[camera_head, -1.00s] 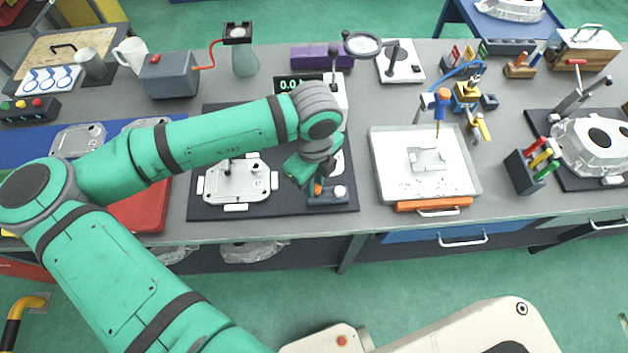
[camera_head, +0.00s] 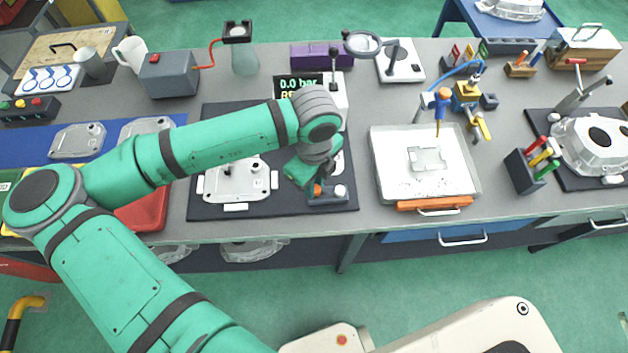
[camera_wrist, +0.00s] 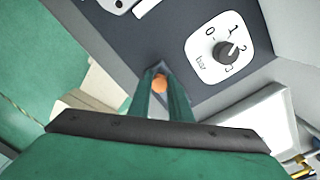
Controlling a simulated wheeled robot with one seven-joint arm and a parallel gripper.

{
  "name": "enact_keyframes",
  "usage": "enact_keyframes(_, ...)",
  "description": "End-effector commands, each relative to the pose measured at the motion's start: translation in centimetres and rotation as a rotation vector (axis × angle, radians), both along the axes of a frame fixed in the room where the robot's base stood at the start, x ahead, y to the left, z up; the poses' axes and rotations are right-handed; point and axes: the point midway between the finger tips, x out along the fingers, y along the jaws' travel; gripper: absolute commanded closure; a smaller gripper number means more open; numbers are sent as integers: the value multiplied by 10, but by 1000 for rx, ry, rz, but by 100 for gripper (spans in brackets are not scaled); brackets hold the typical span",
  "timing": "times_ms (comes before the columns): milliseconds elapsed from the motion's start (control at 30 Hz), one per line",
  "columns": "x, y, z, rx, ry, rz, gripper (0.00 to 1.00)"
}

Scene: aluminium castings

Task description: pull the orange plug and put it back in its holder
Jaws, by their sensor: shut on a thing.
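The orange plug (camera_head: 317,190) shows as a small orange spot at a small dark blue block (camera_head: 329,199) on the front right of the dark mat. In the wrist view the round orange end of the plug (camera_wrist: 160,84) sits between the two fingertips. My gripper (camera_head: 313,182) points down over the block and is shut on the plug; it also fills the lower middle of the wrist view (camera_wrist: 162,92). The fingers hide most of the plug, so I cannot tell whether it is seated in the block or lifted clear.
A metal casting (camera_head: 237,183) lies on the dark mat (camera_head: 270,208) left of my gripper. Behind it stands a test box whose display (camera_head: 298,85) reads 0.0 bar; its dial (camera_wrist: 228,51) is close in the wrist view. A white tray (camera_head: 383,160) stands to the right.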

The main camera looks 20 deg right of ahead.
Motion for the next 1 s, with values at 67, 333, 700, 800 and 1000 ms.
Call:
enact_keyframes(67,0,0,-2,0,1,0,100)
enact_keyframes(333,0,-1,-8,0,0,-1,100)
enact_keyframes(700,0,0,-14,0,0,-1,73)
enact_keyframes(800,0,0,-14,0,0,0,60)
enact_keyframes(1000,0,0,-14,0,0,0,60)
